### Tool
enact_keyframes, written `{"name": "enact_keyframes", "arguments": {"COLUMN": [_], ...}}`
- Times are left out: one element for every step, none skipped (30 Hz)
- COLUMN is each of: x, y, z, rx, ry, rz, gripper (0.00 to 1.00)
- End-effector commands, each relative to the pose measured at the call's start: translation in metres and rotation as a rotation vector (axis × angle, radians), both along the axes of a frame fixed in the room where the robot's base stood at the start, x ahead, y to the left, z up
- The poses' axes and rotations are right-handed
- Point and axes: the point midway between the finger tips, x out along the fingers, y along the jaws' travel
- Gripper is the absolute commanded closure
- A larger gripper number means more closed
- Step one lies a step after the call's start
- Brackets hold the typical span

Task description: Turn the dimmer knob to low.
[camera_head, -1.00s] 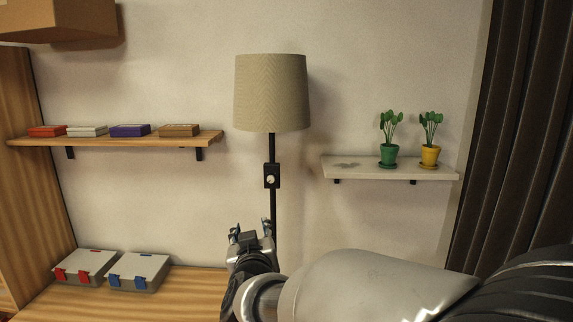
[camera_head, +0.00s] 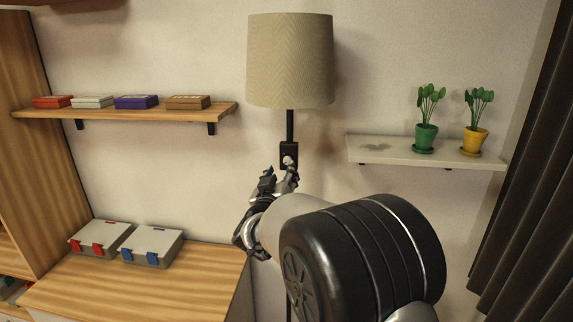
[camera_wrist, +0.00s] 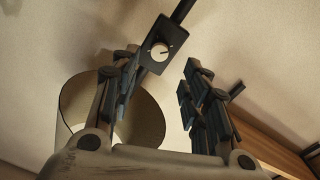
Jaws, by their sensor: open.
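The dimmer knob (camera_wrist: 159,52) is a small pale round dial with a dark mark, on a black box (camera_wrist: 156,42) fixed to the lamp's black pole. In the head view the knob (camera_head: 289,161) shows just above my gripper (camera_head: 279,180), which hides the lower pole. In the wrist view my gripper (camera_wrist: 158,100) is open and empty. Its fingers point towards the box, and the knob lies beyond the tips, nearer the left finger. I see no contact with the knob. The beige lampshade (camera_head: 290,60) is above the box.
A wooden shelf (camera_head: 130,112) with several small boxes is at left. A pale shelf (camera_head: 425,152) at right holds a green pot (camera_head: 425,138) and a yellow pot (camera_head: 474,141). Two latched cases (camera_head: 152,245) (camera_head: 99,238) stand on the wooden cabinet (camera_head: 150,290). A dark curtain (camera_head: 520,170) hangs at right.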

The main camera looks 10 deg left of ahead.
Motion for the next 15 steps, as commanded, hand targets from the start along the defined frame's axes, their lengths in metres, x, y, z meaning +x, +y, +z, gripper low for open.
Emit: {"name": "enact_keyframes", "arguments": {"x": [0.012, 0.018, 0.027, 0.032, 0.038, 0.044, 0.049, 0.053, 0.058, 0.060, 0.063, 0.066, 0.068, 0.069, 0.070], "y": [-0.002, -0.002, -0.003, -0.003, -0.003, -0.004, -0.004, -0.004, -0.004, -0.004, -0.004, -0.004, -0.005, -0.005, -0.005], "z": [-0.001, 0.000, 0.000, 0.000, -0.001, 0.000, 0.000, 0.000, 0.000, 0.000, 0.000, 0.000, 0.000, 0.001, 0.001], "rx": [0.000, 0.000, 0.000, 0.001, 0.000, 0.000, 0.000, 0.000, 0.001, 0.001, 0.001, 0.000, 0.000, 0.000, 0.000], "ry": [-0.001, -0.002, -0.002, 0.000, 0.000, -0.001, -0.001, 0.000, -0.001, 0.000, 0.000, 0.000, -0.001, -0.002, -0.001], "rz": [-0.002, -0.002, -0.002, -0.001, -0.001, -0.001, 0.000, -0.001, -0.001, 0.000, 0.001, 0.001, 0.001, 0.002, 0.001], "gripper": [0.58, 0.58, 0.58, 0.58, 0.58, 0.58, 0.58, 0.58, 0.58, 0.58, 0.58, 0.58, 0.58, 0.58, 0.58]}}
